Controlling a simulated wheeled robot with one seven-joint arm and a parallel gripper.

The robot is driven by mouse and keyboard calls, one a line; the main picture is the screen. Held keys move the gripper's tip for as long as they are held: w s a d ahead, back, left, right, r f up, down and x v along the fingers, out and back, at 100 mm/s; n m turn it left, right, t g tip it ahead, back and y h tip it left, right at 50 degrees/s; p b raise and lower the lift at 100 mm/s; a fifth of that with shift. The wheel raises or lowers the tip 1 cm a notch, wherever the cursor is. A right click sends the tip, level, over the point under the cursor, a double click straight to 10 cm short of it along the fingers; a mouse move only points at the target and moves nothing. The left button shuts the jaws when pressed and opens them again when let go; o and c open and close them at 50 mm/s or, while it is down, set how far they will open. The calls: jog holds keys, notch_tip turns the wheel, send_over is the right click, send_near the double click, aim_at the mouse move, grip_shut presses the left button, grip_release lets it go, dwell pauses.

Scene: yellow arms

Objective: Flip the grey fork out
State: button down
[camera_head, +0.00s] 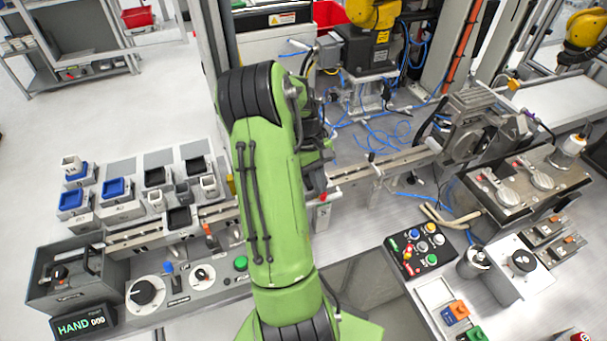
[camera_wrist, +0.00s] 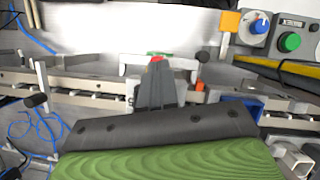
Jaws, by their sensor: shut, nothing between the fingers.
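My gripper (camera_wrist: 156,74) is shut and empty, its dark fingers pointing at the rail's edge in the wrist view. A pale grey fork-shaped bracket (camera_wrist: 130,66) with two short arms spans both sides of the fingertips. A red tip (camera_wrist: 155,58) shows right at the fingertips, and I cannot tell whether they touch. In the head view my gripper (camera_head: 316,186) is partly hidden by my green arm, with the red tip (camera_head: 323,196) beside it. The fork's middle is hidden behind the fingers.
The conveyor rail (camera_head: 375,168) runs across the scene. Blue and black bins (camera_head: 113,188) stand left, above a knob panel (camera_head: 185,285). A clamp machine (camera_head: 470,130), loose blue hoses (camera_head: 390,137) and a button box (camera_head: 418,247) are to the right.

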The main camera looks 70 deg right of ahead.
jog(key=shift+s+d, duration=0.1)
jog(key=shift+s, duration=0.05)
jog(key=p+v, duration=0.2)
jog(key=v, duration=1.3)
jog(key=shift+r, duration=0.4)
